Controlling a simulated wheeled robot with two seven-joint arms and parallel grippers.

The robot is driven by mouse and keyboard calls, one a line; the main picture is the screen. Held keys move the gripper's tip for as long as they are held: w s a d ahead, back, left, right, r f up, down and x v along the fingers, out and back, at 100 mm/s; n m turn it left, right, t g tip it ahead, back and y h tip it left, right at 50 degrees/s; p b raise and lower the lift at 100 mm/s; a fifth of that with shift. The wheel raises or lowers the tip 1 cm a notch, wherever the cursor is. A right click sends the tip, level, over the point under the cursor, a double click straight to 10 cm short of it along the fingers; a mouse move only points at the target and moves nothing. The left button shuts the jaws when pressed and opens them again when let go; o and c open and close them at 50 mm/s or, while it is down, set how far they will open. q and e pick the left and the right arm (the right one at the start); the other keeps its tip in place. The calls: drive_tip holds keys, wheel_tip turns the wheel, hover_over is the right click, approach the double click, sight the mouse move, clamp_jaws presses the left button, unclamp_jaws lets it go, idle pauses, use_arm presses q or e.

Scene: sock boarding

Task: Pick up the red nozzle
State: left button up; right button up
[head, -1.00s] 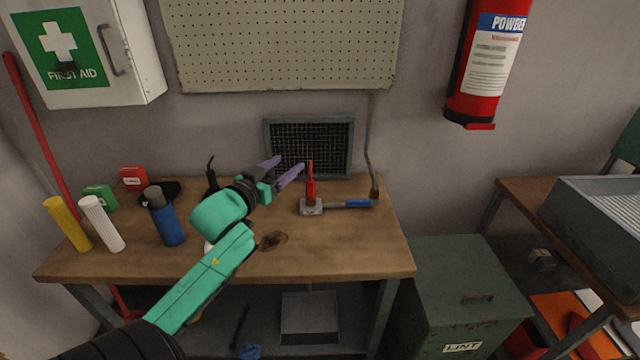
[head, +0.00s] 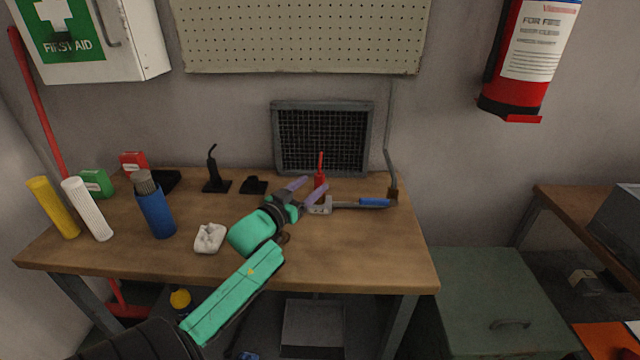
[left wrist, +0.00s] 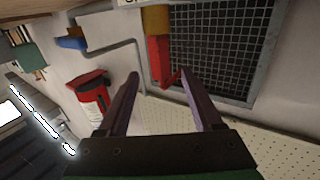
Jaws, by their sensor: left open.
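The red nozzle (head: 320,181) stands upright on the workbench (head: 365,250), beside or behind the grey head of a blue-handled tool (head: 374,202). In the left wrist view the nozzle (left wrist: 158,60) shows as a red body with a thin tip, ahead of the gap between the fingers. My left gripper (head: 317,183) is open and empty, its purple fingertips close to the nozzle. I cannot tell whether they touch it. The nozzle's lower part is partly hidden by a finger. My right gripper is in neither view.
A dark mesh panel (head: 322,142) leans at the wall behind the nozzle, and a thin bent rod (head: 388,150) rises right of it. Small black stands (head: 216,186), a white piece (head: 209,238) and a blue bottle (head: 155,213) are to the left. The bench's front right is clear.

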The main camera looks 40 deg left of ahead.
sight(316, 180)
use_arm(q)
drive_tip(key=w, duration=0.5)
drive_tip(key=shift+w+a, duration=0.15)
drive_tip(key=shift+a, duration=0.1)
clamp_jaws()
